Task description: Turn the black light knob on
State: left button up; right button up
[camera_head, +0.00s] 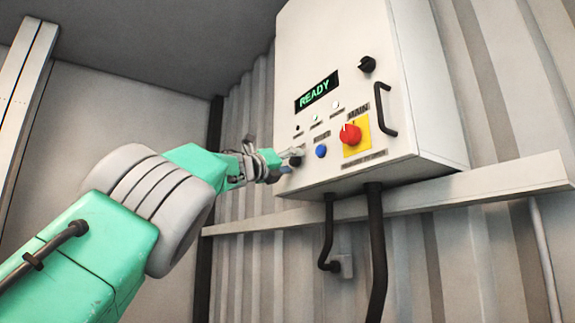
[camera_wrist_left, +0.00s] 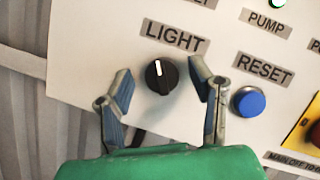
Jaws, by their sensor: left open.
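The black light knob (camera_wrist_left: 161,75) sits on the white control panel under the "LIGHT" label (camera_wrist_left: 175,37) in the left wrist view. Its white mark points up, tilted slightly left. My left gripper (camera_wrist_left: 160,92) is open, with one finger on each side of the knob and a visible gap to it. In the head view my left gripper (camera_head: 290,160) is at the panel's lower left corner and covers part of the knob (camera_head: 295,161). My right gripper is not in view.
A blue reset button (camera_wrist_left: 249,101) is just right of the gripper's right finger. A red main switch (camera_head: 350,134) on a yellow plate is further right. The display (camera_head: 316,92) reads READY. Black cables (camera_head: 376,250) hang below the control box (camera_head: 425,95).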

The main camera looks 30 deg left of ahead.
pick_arm(q)
jog(key=v, duration=1.1)
jog(key=shift+s+f, duration=0.15)
jog(key=shift+s, duration=0.2)
jog(key=shift+a, duration=0.1)
